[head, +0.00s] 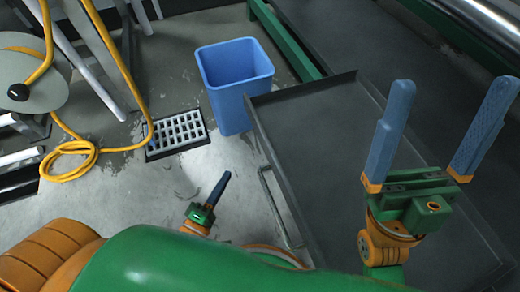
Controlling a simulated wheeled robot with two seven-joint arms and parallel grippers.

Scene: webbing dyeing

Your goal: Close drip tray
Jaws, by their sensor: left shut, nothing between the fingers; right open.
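The drip tray (335,112) is a wide, dark grey, shallow tray with a raised rim. It stands out from the machine on the right side of the head view. A bar handle (275,208) runs along its left side. My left gripper (225,176) is shut and empty above the floor, left of the handle and apart from it in the picture. My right gripper (452,92) is open, its two blue fingers wide apart in front of the tray in the view. My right gripper and green arm hide part of the tray; I cannot tell its height above the tray.
A blue bin (236,78) stands on the floor close to the tray's far left corner. A floor drain grate (176,134) lies left of it. A yellow hose (68,163) coils on the floor by a reel (30,82).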

